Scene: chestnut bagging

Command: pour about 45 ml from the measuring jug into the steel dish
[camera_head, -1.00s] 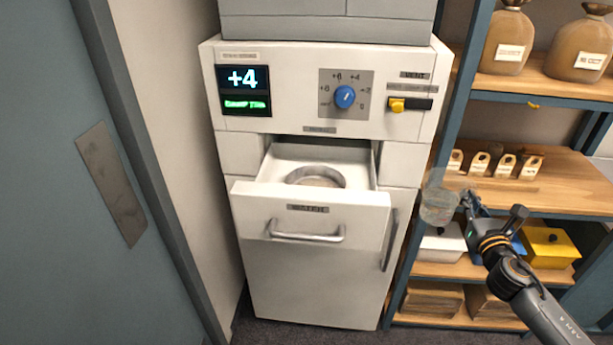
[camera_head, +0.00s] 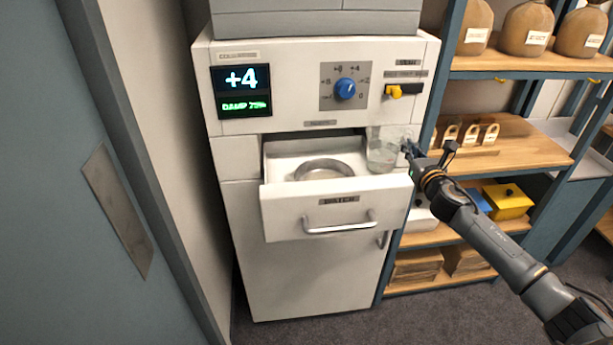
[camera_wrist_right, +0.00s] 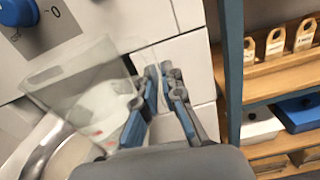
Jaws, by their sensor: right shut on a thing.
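The clear measuring jug (camera_head: 382,152) is in my right gripper (camera_head: 408,150), which is shut on it from the right. The jug looks roughly upright, over the right edge of the open drawer, to the right of the steel dish (camera_head: 322,164). The round, shallow dish sits in the drawer. In the right wrist view the jug (camera_wrist_right: 85,90) is see-through with small red marks near its bottom, and the gripper fingers (camera_wrist_right: 158,100) are at its side. Part of the dish (camera_wrist_right: 35,150) shows at lower left. I cannot read the jug's liquid level. My left gripper is out of view.
The white drawer (camera_head: 337,206) is pulled out of the cabinet (camera_head: 310,275). Above it are a display (camera_head: 241,91) reading +4, a blue knob (camera_head: 345,89) and a yellow switch (camera_head: 398,91). A shelf rack (camera_head: 500,147) stands at right, a grey door (camera_head: 95,200) at left.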

